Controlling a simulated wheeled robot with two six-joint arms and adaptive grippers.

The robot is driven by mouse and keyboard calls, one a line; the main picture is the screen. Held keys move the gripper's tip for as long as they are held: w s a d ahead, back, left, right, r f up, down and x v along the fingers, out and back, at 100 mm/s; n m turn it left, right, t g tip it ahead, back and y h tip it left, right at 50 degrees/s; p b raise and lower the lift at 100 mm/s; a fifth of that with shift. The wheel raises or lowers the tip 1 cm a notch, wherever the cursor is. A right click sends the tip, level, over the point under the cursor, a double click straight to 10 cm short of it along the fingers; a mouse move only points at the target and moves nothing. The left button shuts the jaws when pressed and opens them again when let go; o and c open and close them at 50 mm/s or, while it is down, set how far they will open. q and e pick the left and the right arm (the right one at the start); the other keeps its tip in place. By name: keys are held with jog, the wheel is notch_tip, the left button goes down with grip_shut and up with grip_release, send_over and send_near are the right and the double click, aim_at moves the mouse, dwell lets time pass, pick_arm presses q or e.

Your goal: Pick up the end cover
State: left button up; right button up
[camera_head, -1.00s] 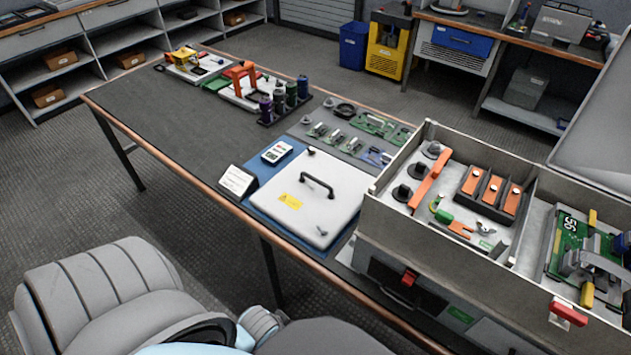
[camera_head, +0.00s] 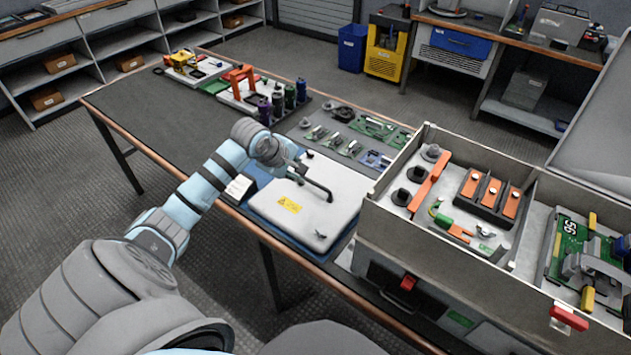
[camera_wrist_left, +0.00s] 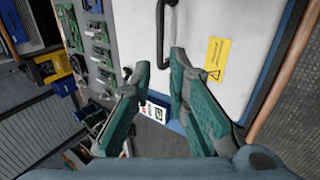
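The end cover (camera_head: 333,212) is a flat white panel with a black bar handle and a yellow warning label (camera_head: 290,205). It lies on a blue mat (camera_head: 318,254) on the workbench. My left gripper (camera_head: 298,170) is above the cover near the handle (camera_head: 320,188). In the left wrist view, the gripper (camera_wrist_left: 159,60) is open, its two green fingers apart. The near end of the handle (camera_wrist_left: 161,25) shows just beyond and between the fingertips. I cannot tell whether they touch. My right gripper is in neither view.
A grey capacitor case (camera_head: 405,240) with orange and black parts stands right of the cover. Circuit boards (camera_head: 375,126) lie behind it. The bench's left part (camera_head: 165,110) is clear.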

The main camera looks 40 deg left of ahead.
aim_at(313, 183)
pick_arm(q)
jog(key=b+x, duration=0.5)
jog(key=x, duration=0.8)
jog(key=shift+a+f, duration=0.1)
jog(key=shift+f, duration=0.15)
jog(key=shift+w, duration=0.15)
grip_shut()
jog(key=shift+r, duration=0.1)
